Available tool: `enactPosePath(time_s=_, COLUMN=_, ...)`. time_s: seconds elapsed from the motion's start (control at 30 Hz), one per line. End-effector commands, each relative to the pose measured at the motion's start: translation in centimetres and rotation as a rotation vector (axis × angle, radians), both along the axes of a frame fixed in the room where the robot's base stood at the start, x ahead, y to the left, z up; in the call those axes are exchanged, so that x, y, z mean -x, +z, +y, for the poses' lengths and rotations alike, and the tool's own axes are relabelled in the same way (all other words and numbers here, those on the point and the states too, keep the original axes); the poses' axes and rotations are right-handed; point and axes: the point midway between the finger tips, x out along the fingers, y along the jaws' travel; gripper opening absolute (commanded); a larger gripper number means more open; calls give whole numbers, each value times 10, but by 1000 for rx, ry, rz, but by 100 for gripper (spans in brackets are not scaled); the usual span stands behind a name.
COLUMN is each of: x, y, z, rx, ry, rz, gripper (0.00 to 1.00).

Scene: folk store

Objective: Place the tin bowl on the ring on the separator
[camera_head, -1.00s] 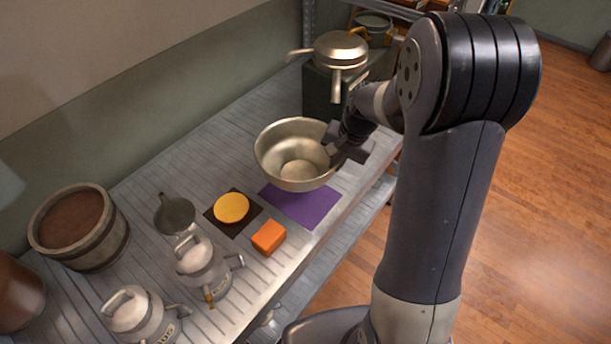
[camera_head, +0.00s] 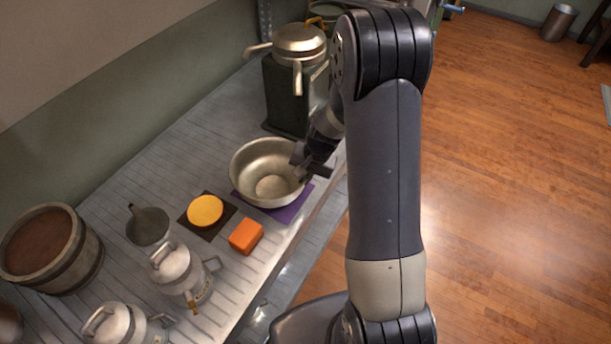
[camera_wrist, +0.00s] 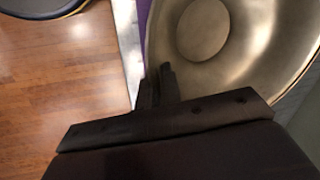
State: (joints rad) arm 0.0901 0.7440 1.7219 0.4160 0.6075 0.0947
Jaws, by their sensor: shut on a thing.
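The tin bowl (camera_head: 252,183) is wide, metallic and empty. It appears upright, over the purple mat (camera_head: 300,205), hiding most of it; I cannot tell whether they touch. My gripper (camera_head: 303,167) is shut on the bowl's right rim. In the wrist view, the bowl (camera_wrist: 258,45) fills the upper right, with the gripper fingers (camera_wrist: 160,85) at its rim. The separator (camera_head: 283,95) stands behind the bowl, with a dark green body and a metal top with two spouts. I cannot make out its ring clearly.
A yellow disc (camera_head: 205,210) on a dark mat and an orange block (camera_head: 246,236) lie left of the bowl. A funnel (camera_head: 147,226), wooden tub (camera_head: 50,248) and metal cans (camera_head: 180,270) stand farther left. The shelf's front edge drops to open floor at right.

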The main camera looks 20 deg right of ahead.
Motion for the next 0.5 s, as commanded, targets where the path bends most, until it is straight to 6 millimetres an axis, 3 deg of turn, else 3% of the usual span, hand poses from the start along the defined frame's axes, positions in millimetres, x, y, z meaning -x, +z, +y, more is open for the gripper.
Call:
enactPosePath(time_s=0.1, x=-1, y=-4, z=0, rx=0, ry=-1, rz=-2, gripper=0)
enactPosePath(time_s=0.37, x=0, y=-3, z=0, rx=0, ry=0, rz=0, gripper=25)
enactPosePath(time_s=0.5, x=0, y=-3, z=0, rx=0, ry=0, rz=0, gripper=27)
